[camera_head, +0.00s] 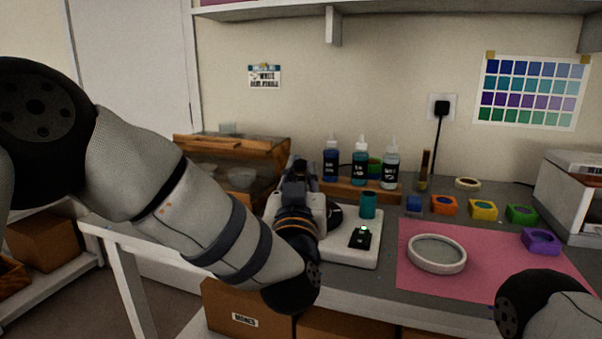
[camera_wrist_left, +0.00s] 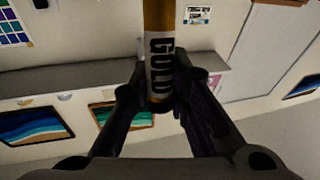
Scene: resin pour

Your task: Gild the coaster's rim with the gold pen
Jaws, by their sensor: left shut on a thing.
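The coaster (camera_head: 437,267) appears as a round piece with a thick white rim and a grey, glassy middle, lying flat on the pink mat (camera_head: 420,281). My left gripper (camera_head: 300,172) is up and to the left of it, over the far side of the white scale, well apart from the coaster. In the left wrist view the gripper (camera_wrist_left: 160,88) is shut on the gold pen (camera_wrist_left: 160,50), a gold-coloured barrel with a white label reading GOLD. I cannot make out the pen in the head view. My right arm shows at the lower right; its gripper is out of frame.
A white scale (camera_head: 348,250) with a teal cup (camera_head: 368,205) stands left of the mat. Dropper bottles (camera_head: 360,165) stand in a wooden rack behind. Several coloured pots, including a yellow one (camera_head: 483,210), line the mat's far side. A white box (camera_head: 570,200) stands at right.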

